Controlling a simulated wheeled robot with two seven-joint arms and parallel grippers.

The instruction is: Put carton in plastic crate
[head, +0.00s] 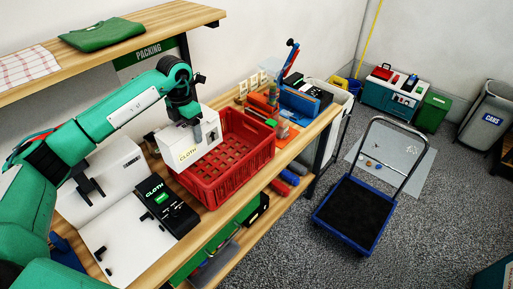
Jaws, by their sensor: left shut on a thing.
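The gripper is shut on the carton. The red plastic crate (252,158) with grid walls stands on the wooden bench. The carton is at the crate's left side, and it hides part of the crate's left rim. I cannot tell whether the carton's bottom is below the rim. The visible crate floor is bare. My right gripper is not in view.
A shelf (110,40) with folded cloths hangs above. A blue trolley (350,212) stands on the floor to the right.

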